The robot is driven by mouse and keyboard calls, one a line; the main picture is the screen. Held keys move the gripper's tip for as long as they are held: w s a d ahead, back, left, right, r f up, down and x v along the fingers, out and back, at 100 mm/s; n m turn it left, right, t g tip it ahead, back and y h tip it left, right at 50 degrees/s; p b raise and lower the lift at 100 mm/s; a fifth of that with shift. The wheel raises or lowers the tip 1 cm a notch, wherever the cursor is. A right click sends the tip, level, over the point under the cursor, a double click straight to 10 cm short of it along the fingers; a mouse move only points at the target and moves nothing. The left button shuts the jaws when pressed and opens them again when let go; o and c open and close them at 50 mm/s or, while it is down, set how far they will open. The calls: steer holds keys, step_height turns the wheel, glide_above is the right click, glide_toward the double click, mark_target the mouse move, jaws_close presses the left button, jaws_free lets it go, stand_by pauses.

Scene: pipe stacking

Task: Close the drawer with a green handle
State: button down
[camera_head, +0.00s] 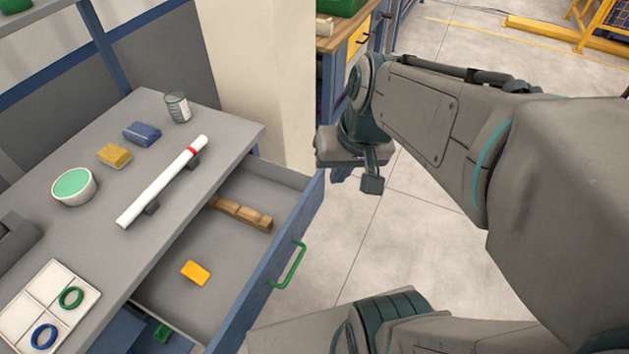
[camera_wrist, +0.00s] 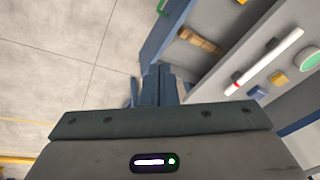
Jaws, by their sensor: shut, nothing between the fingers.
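The drawer (camera_head: 235,262) stands pulled out from under the grey workbench. Its blue front carries a green handle (camera_head: 289,266). A brown wooden piece (camera_head: 240,212) and a yellow block (camera_head: 195,272) lie inside it. My gripper (camera_head: 372,184) is shut and empty. It is over the floor side of the drawer front, beyond the handle near the far end, and appears apart from it. In the wrist view my gripper's fingers (camera_wrist: 158,84) are together beside the drawer's blue front (camera_wrist: 167,32).
The benchtop (camera_head: 100,215) holds a white pipe (camera_head: 160,184) on supports, a bowl (camera_head: 73,187), a can (camera_head: 178,107), two small blocks and a tray (camera_head: 20,322) with rings.

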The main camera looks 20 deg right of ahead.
steer(key=w+d+f+m+t+y+b, duration=0.1)
steer(key=w+d+f+m+y+b, duration=0.1)
steer(key=w+d+f+b, duration=0.55)
steer(key=w+d+f+m+t+y+b, duration=0.1)
steer(key=w+d+f+m+y+b, duration=0.2)
steer(key=f+b, duration=0.8)
steer(key=w+d+f+m+t+y+b, duration=0.15)
steer(key=w+d+f+b, duration=0.45)
steer(key=f, duration=0.7)
glide_toward(319, 191)
steer(key=shift+h, duration=0.45)
steer(key=x, duration=0.5)
steer(key=shift+s+f, duration=0.1)
steer(key=shift+f, duration=0.25)
steer(key=shift+w+a+m, duration=0.25)
steer(key=shift+w+a, duration=0.15)
steer(key=shift+a, duration=0.1)
steer(key=shift+w, duration=0.1)
